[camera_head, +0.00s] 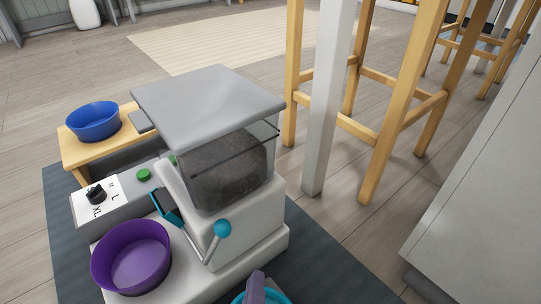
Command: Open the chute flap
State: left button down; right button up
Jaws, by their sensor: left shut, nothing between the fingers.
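The pet feeder (263,240) is a pale unit with a grey lid (205,95) and a clear hopper (232,170) of brown kibble. A small dark teal chute flap (168,207) sits on its front, at the hopper's lower left; its exact angle is hard to tell. A lever with a round teal knob (222,229) stands to the flap's right. What appears to be my left gripper (258,284) is shut and empty at the bottom edge, apart from the flap and below the lever. Most of it is cut off. My right gripper is not in view.
A purple bowl (131,255) stands on the feeder's base below the flap. A dial (96,194) and green button (143,175) are at its left. A blue bowl (94,121) is on a wooden stand behind. A teal rim (283,297) shows at the bottom edge. Stool legs stand right.

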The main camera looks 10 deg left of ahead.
pick_arm(q)
jog(key=b+x, duration=0.6)
jog(key=x, duration=0.5)
jog(key=s+a+r+p, duration=0.2)
jog(key=a, duration=0.1)
jog(key=shift+a+r+p, duration=0.1)
jog(key=shift+r+p, duration=0.2)
